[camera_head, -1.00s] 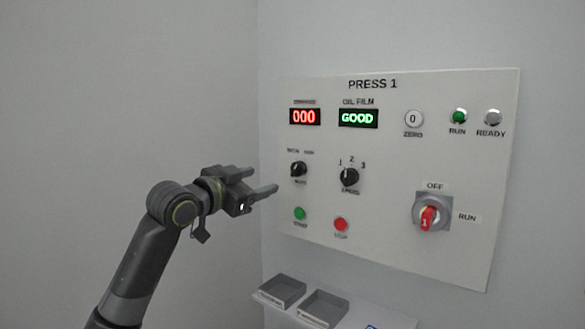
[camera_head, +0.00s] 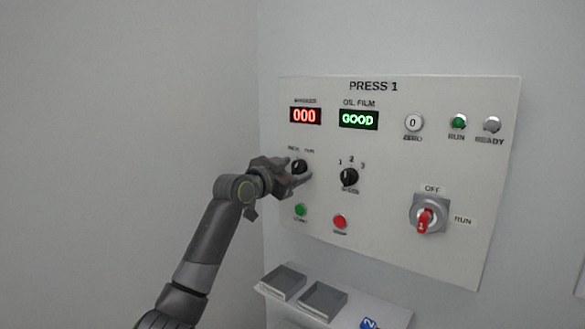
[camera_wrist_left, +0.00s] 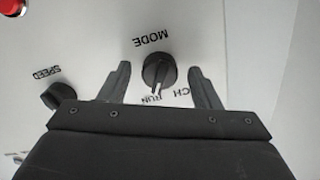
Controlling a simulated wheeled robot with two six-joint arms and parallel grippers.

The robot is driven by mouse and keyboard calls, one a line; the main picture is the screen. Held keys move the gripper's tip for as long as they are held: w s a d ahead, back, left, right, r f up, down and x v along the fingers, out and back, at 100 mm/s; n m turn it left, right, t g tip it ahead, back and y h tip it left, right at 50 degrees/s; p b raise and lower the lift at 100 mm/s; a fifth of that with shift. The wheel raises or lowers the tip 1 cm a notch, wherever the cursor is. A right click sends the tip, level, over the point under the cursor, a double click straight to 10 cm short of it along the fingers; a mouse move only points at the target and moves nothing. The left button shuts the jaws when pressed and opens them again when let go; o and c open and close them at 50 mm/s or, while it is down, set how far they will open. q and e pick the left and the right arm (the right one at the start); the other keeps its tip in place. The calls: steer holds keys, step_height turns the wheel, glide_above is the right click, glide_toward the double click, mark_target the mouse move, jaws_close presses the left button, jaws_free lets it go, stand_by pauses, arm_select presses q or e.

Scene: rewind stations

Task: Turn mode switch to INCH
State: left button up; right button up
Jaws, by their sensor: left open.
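The mode switch (camera_head: 300,166) is a black rotary knob at the left of the PRESS 1 panel, partly covered by my gripper in the head view. In the left wrist view the mode switch (camera_wrist_left: 157,68) appears upside down, its pointer towards the RUN label (camera_wrist_left: 152,99). The INCH label (camera_wrist_left: 183,92) is partly hidden by a finger. My left gripper (camera_head: 297,169) is open at the panel, its fingers (camera_wrist_left: 159,72) on either side of the knob with gaps showing. My right gripper is not in view.
The speed knob (camera_head: 349,177) is to the right of the mode switch. A green button (camera_head: 300,210) and a red button (camera_head: 340,221) sit below. A red-handled switch (camera_head: 427,216) is at the lower right. Grey trays (camera_head: 322,300) stand on a shelf beneath the panel.

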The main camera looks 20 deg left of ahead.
arm_select(q)
steer(key=c, duration=1)
steer(key=n+p, duration=0.1)
steer(key=n, duration=0.2)
steer(key=shift+r, duration=0.1)
steer(key=n+p, duration=0.2)
steer(key=n, duration=0.1)
steer(key=shift+n, duration=0.4)
steer(key=n+p, duration=0.3)
steer(key=n, duration=0.1)
steer(key=shift+d+n, duration=0.1)
steer(key=shift+n, duration=0.3)
steer(key=shift+n+p, duration=0.3)
